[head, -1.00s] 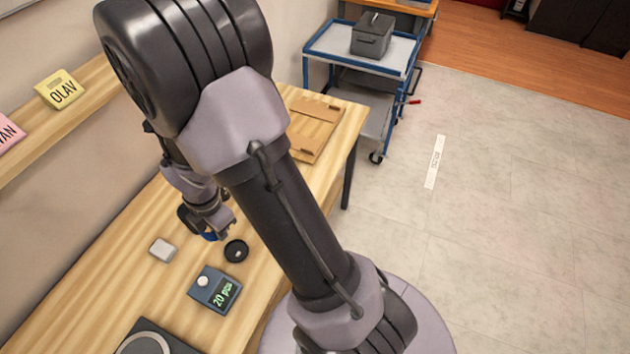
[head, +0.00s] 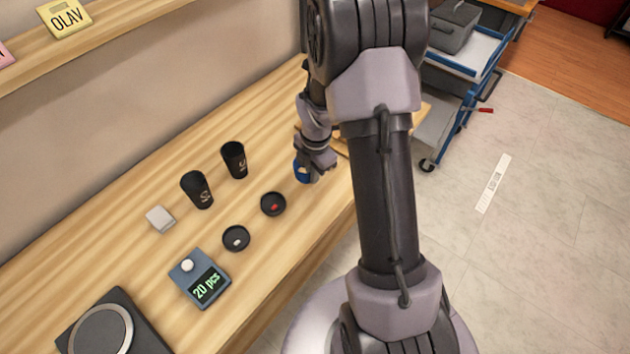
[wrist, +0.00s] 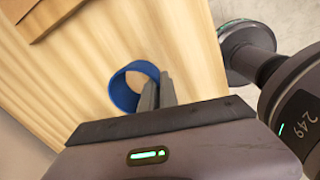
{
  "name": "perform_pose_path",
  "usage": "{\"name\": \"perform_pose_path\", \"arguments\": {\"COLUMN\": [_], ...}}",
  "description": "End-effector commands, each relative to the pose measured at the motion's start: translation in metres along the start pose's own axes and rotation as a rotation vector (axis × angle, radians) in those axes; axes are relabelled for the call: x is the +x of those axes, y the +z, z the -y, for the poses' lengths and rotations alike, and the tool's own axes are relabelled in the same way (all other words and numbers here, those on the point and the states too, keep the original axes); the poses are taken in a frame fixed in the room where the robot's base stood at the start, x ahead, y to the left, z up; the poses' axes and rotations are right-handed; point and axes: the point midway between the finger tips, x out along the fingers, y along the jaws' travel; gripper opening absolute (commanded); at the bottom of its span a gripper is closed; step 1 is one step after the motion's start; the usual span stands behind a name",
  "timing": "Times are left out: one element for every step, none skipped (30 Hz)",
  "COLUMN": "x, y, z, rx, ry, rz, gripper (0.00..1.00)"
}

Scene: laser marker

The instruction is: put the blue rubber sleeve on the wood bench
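The blue rubber sleeve (wrist: 121,93) is an open ring in the wrist view, its right side at my fingers. My gripper (wrist: 158,92) has its two fingers close together, pinching the sleeve's wall. In the head view the sleeve (head: 301,172) shows as a small blue patch at my gripper (head: 308,174), partly hidden by it. The wood bench (head: 130,195) runs along the wall, and the sleeve is over its far right part. I cannot tell whether the sleeve touches the bench top.
Two black cups (head: 197,190), two small black dishes (head: 236,238), a pale block (head: 160,219) and a counter box reading 20 pcs (head: 200,279) stand on the bench. A brown board (wrist: 42,15) lies near my gripper. A blue cart (head: 470,75) stands beyond the bench.

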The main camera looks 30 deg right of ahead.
Motion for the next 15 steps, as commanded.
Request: {"name": "perform_pose_path", "arguments": {"x": [0.003,0.003,0.006,0.010,0.016,0.024,0.031,0.037,0.040,0.040,0.038,0.037,0.036,0.036,0.036], "y": [0.005,0.007,0.009,0.009,0.009,0.009,0.009,0.009,0.009,0.009,0.009,0.009,0.009,0.009,0.009], "z": [-0.003,-0.005,-0.005,-0.005,-0.005,-0.004,-0.003,-0.003,-0.003,-0.003,-0.003,-0.003,-0.003,-0.003,-0.003], "rx": [0.000,0.000,0.001,0.001,0.000,-0.001,-0.001,-0.001,-0.001,-0.001,-0.001,-0.001,-0.001,-0.001,-0.001], "ry": [0.001,0.000,-0.001,-0.002,-0.002,-0.002,-0.002,-0.003,-0.002,-0.001,-0.001,-0.001,0.000,0.000,-0.001], "rz": [0.000,0.000,-0.001,-0.001,-0.001,-0.001,-0.001,-0.001,-0.001,-0.001,0.000,0.000,0.000,0.000,0.000], "gripper": [0.00,0.00,0.00,0.00,0.00,0.00,0.00,0.00,0.00,0.00,0.00,0.00,0.00,0.00,0.00]}}
